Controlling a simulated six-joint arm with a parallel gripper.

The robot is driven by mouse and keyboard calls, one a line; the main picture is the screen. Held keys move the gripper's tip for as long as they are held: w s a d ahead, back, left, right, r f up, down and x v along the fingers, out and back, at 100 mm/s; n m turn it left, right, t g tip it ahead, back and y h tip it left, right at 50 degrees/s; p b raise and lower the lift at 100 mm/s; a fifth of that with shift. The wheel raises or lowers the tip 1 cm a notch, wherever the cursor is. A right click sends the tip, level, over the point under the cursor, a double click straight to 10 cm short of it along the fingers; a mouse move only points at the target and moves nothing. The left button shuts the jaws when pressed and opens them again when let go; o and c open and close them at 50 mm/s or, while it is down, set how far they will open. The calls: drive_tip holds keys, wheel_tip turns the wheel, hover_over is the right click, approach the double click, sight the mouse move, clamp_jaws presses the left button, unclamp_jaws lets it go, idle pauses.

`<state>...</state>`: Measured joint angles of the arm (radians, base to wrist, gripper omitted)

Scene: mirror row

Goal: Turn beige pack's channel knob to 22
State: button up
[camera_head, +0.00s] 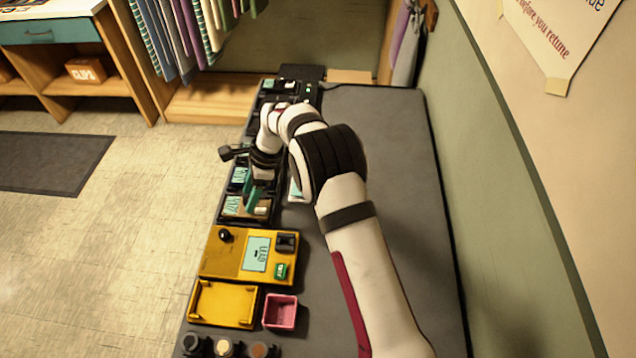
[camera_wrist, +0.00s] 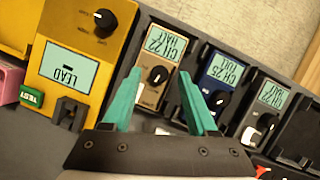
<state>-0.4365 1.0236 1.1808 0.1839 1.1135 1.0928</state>
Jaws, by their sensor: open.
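The beige pack (camera_wrist: 172,68) lies in the row, its display (camera_wrist: 165,42) upside down in the wrist view and seeming to read CH 22 HALF. Its black channel knob (camera_wrist: 158,75) has a pale pointer mark. My gripper (camera_wrist: 160,77) is open, its teal fingertips on either side of the knob in the picture; contact cannot be told. In the head view my gripper (camera_head: 252,197) is over the row, and the beige pack (camera_head: 263,207) is partly hidden by it.
A navy pack (camera_wrist: 228,75) reading CH 25 FULL and a dark pack (camera_wrist: 262,105) sit beside the beige one. On the other side is a yellow tester (camera_head: 225,262) showing LEAD. A yellow tray (camera_head: 222,303) and pink box (camera_head: 280,312) are nearer. The right of the grey mat is mostly clear.

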drive_tip(key=m, duration=0.2)
drive_tip(key=m+t, duration=0.1)
drive_tip(key=m, duration=0.1)
drive_tip(key=m+t, duration=0.1)
drive_tip(key=m, duration=0.1)
drive_tip(key=shift+s, duration=0.35)
drive_tip(key=v, duration=1.6)
drive_tip(key=s+d+r+n, duration=0.5)
drive_tip(key=s+d+n, duration=0.1)
drive_tip(key=s+d, duration=0.4)
drive_tip(key=shift+d+n+h, duration=0.3)
drive_tip(key=shift+d+h, duration=0.1)
drive_tip(key=shift+d, duration=0.15)
drive_tip(key=shift+r, duration=0.1)
drive_tip(key=w+a+f+m+g, duration=0.1)
drive_tip(key=w+a+f, duration=0.2)
drive_tip(key=w+a, duration=0.25)
drive_tip(key=w+a+f+m+g, duration=0.1)
drive_tip(key=w+a+f, duration=0.2)
drive_tip(key=w+a, duration=0.3)
drive_tip(key=shift+y, duration=0.5)
drive_tip(key=x, duration=0.5)
drive_tip(key=w+x, duration=0.1)
drive_tip(key=x, duration=0.9)
drive_tip(key=shift+w+d+f, duration=0.1)
drive_tip(key=shift+w+f, duration=0.05)
drive_tip(key=shift+w, duration=0.2)
